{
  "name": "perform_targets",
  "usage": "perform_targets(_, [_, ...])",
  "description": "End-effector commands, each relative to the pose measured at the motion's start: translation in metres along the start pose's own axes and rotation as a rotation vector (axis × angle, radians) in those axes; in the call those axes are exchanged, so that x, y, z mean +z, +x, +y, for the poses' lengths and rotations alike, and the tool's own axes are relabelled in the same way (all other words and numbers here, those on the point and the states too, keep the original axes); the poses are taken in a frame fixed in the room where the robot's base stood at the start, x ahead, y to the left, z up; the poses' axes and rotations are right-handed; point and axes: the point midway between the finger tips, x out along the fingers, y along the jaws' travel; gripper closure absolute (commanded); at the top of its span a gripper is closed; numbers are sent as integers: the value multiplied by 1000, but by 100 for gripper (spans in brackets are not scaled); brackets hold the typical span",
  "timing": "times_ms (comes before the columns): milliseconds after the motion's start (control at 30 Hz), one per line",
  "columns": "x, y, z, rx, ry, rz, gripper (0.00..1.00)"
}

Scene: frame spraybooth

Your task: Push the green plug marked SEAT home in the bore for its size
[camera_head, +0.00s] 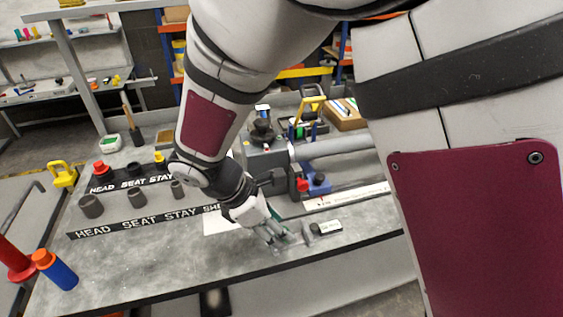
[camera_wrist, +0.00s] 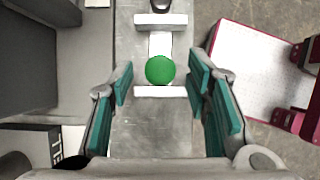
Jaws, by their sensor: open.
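A round green plug (camera_wrist: 160,70) shows end-on in the wrist view, between pale bars on a grey surface. No marking on it is legible. My gripper (camera_wrist: 160,78) is open, with one teal-padded finger to each side of the plug and a gap on both sides. In the head view my gripper (camera_head: 285,236) is low over the front of the grey bench, and the green plug cannot be made out there. Dark grey sleeves (camera_head: 137,198) stand on the bench to the left, near strips lettered HEAD SEAT STAY (camera_head: 130,222). I cannot tell which bore fits the plug.
A small dark block with a white label (camera_head: 327,228) lies right of my gripper. A grey vise-like fixture (camera_head: 265,160) stands behind it. Red (camera_head: 102,167) and yellow (camera_head: 159,158) pieces stand at the left. A blue-and-orange cylinder (camera_head: 55,268) is at the front left.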

Motion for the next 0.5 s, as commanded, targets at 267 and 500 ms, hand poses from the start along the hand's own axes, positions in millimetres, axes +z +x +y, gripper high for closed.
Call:
perform_targets(267, [1, 27, 0, -1, 0, -1, 56])
perform_targets(500, [0, 27, 0, 0, 1, 0, 63])
